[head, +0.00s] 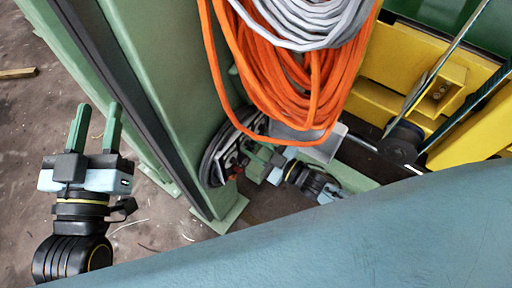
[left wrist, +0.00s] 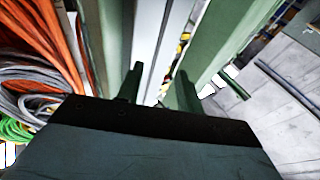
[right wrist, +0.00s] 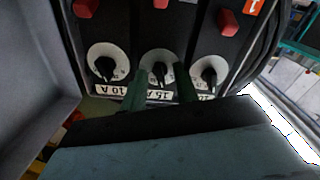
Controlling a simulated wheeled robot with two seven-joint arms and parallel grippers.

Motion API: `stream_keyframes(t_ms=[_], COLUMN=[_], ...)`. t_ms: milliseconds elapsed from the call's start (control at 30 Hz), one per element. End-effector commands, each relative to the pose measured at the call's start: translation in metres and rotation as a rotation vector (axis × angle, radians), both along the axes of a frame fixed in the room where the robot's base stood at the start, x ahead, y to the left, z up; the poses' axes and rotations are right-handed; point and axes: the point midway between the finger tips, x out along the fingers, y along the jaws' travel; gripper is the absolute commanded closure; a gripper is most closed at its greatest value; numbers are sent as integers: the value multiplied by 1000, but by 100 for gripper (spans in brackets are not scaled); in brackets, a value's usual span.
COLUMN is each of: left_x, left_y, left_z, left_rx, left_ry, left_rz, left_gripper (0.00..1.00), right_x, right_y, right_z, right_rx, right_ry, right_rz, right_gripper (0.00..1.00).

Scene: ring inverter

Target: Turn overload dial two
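Three dials with white faces and black pointer knobs sit in a row on a dark panel in the right wrist view: a left dial (right wrist: 106,62), a middle dial (right wrist: 158,66) and a right dial (right wrist: 208,73). My right gripper (right wrist: 160,80) is open, its two green fingers apart on either side of the middle dial's lower part. Contact with the knob cannot be told. In the head view the right gripper (head: 262,160) is low beside the green column, and the dials are too small to read. My left gripper (head: 96,125) is open and empty; its fingers show apart in the left wrist view (left wrist: 155,88).
Red switches (right wrist: 228,22) sit above the dials, and labels (right wrist: 108,90) below them. A green column (head: 165,80) stands between my grippers. Orange cables (head: 285,90) hang above my right gripper. Yellow beams (head: 410,60) are to the right.

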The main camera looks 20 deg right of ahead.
Motion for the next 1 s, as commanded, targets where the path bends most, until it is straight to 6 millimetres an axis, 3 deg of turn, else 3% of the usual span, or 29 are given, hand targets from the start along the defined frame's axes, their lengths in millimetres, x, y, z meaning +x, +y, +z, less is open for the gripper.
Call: stream_keyframes(t_ms=[167, 400, 667, 1000], left_x=[0, 0, 1, 2], left_y=[0, 0, 0, 10], left_z=[0, 0, -3, -54], left_rx=[0, 0, 8, 101], left_ry=[0, 1, 27, 330], left_rz=[0, 0, 1, 24], left_gripper=[64, 64, 64, 64], right_x=[0, 0, 0, 0], right_y=[0, 0, 0, -1], right_z=[0, 0, 1, 2], right_rx=[0, 0, 14, 159], right_ry=[0, 0, 11, 126], right_rz=[0, 0, 0, 0], right_gripper=[70, 100, 100, 100])
